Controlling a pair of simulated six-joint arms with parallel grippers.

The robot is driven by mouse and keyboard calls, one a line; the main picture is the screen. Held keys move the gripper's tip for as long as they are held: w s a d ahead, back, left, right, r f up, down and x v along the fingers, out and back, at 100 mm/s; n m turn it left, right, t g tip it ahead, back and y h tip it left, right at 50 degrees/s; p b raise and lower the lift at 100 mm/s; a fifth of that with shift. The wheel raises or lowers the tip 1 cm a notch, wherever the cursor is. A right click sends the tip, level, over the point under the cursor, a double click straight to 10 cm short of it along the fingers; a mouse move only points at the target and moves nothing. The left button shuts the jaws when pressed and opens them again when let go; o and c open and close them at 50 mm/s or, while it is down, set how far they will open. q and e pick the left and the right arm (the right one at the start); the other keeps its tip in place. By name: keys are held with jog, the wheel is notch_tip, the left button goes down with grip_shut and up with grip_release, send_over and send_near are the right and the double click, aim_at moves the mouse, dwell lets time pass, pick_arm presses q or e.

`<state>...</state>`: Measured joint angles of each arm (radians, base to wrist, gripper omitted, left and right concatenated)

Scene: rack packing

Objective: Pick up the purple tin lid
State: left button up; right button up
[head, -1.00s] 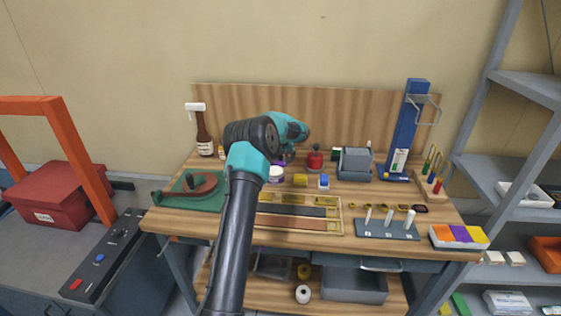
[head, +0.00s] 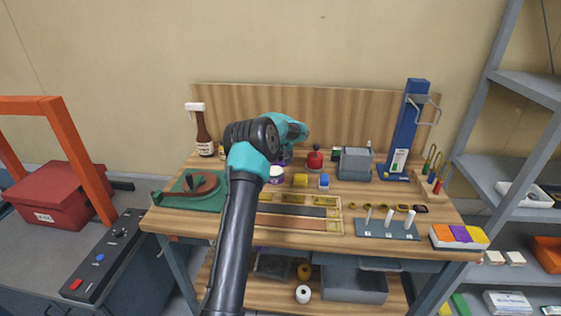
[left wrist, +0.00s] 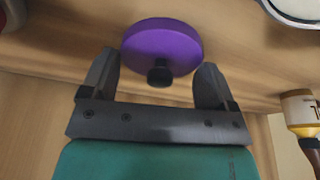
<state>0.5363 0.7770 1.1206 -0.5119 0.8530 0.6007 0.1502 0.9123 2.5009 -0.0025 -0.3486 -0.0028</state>
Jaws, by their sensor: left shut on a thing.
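The purple tin lid (left wrist: 163,42) is a round disc with a small black knob, seen between the fingers in the left wrist view. My left gripper (left wrist: 157,64) is shut on it, one dark finger on each side. In the head view my left arm comes in from the front, and its teal wrist covers most of the gripper. Only a bit of purple (head: 286,158) shows below the wrist there, over the back of the workbench. My right gripper is not in view.
A grey bin (head: 355,163) and a tall blue stand (head: 405,140) are farther right. A brown bottle (head: 204,135) stands at the back left.

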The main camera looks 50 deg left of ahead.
pick_arm(q)
jog(key=shift+r, duration=0.1)
notch_tip(320, 180, up, 18)
dwell(0.7)
dwell(0.4)
